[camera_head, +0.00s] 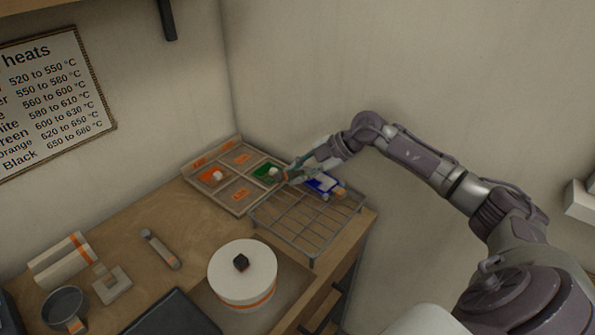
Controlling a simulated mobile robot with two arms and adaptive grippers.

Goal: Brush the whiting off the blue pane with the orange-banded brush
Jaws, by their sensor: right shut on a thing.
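The blue pane (313,187) lies on the back part of the wire rack (290,222), with white on top of it. My right gripper (287,177) reaches in from the right, low beside the pane at the rack's back left. It is shut on a thin thing that looks like the brush, too small and partly hidden to make out its band. A small tan piece (341,192) shows at the pane's right end; I cannot tell whether it is part of the brush. My left gripper is out of view.
A round white pot (243,280) with a black knob stands in front. A grey-handled tool (160,249) lies on the left.

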